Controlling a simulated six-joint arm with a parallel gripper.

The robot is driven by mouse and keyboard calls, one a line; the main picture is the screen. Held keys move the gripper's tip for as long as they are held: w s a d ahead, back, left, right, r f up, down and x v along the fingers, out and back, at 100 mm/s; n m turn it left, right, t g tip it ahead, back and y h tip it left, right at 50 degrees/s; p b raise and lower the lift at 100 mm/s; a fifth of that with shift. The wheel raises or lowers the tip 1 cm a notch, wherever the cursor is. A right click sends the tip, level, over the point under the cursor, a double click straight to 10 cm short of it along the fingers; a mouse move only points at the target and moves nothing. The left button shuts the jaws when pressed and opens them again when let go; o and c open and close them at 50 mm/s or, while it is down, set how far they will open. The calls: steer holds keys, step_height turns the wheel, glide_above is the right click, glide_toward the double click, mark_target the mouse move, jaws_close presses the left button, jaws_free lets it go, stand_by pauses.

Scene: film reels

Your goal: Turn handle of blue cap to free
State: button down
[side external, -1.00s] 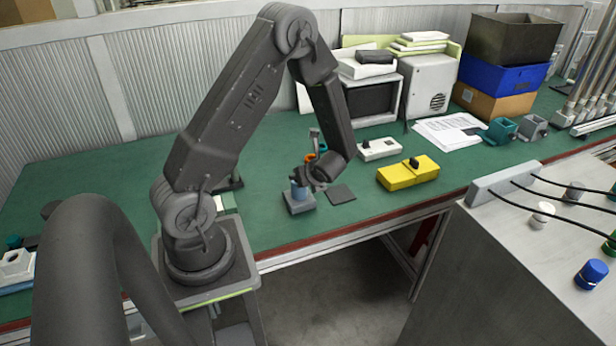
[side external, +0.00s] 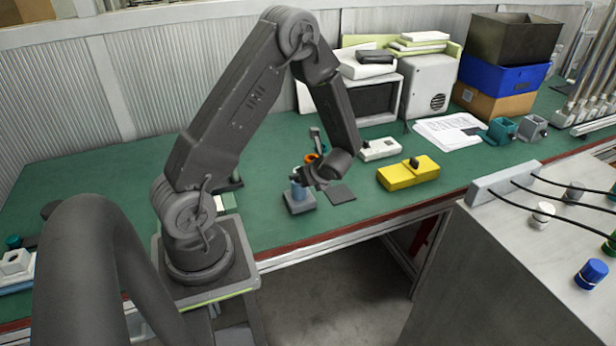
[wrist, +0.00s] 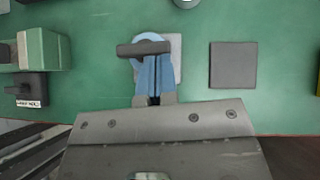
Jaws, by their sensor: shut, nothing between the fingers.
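The blue cap is a light blue round piece (wrist: 150,40) with a dark bar handle (wrist: 143,48) across its top. In the wrist view the handle lies nearly left to right. A light blue cylinder (side external: 299,190) stands upright on a square grey base (side external: 299,205) in the side view. My gripper (wrist: 155,62) is shut and empty, its two blue fingers side by side and pointing at the handle. Whether the fingertips touch it I cannot tell.
A dark square plate (wrist: 233,65) lies flat to the right of the base. A yellow box (side external: 408,174) and a white box (side external: 379,149) stand farther right. A green block (wrist: 43,48) and a dark labelled block (wrist: 32,88) are at the wrist view's left.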

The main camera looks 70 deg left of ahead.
steer(key=n+g, duration=0.1)
steer(key=n, duration=0.1)
steer(key=w+a+n+g+h, duration=0.1)
steer(key=n+g, duration=0.1)
steer(key=n+g+h, duration=0.1)
steer(key=n, duration=0.1)
steer(key=shift+w+a+g, duration=0.15)
steer(key=shift+a+g, duration=0.1)
steer(key=shift+g, duration=0.15)
steer(key=n+g+h, duration=0.1)
steer(key=n, duration=0.1)
steer(key=a+n+g+h, duration=0.1)
steer(key=n, duration=0.1)
steer(key=shift+w+a+n+h, duration=0.15)
steer(key=shift+w+n+h, duration=0.05)
steer(key=shift+n+h, duration=0.2)
steer(key=n+h, duration=0.1)
steer(key=n, duration=0.1)
steer(key=a+n+g+h, duration=0.1)
steer(key=n+h, duration=0.2)
steer(key=shift+s+a+n+h, duration=0.2)
steer(key=shift+a+n+h, duration=0.1)
steer(key=shift+a+n, duration=0.1)
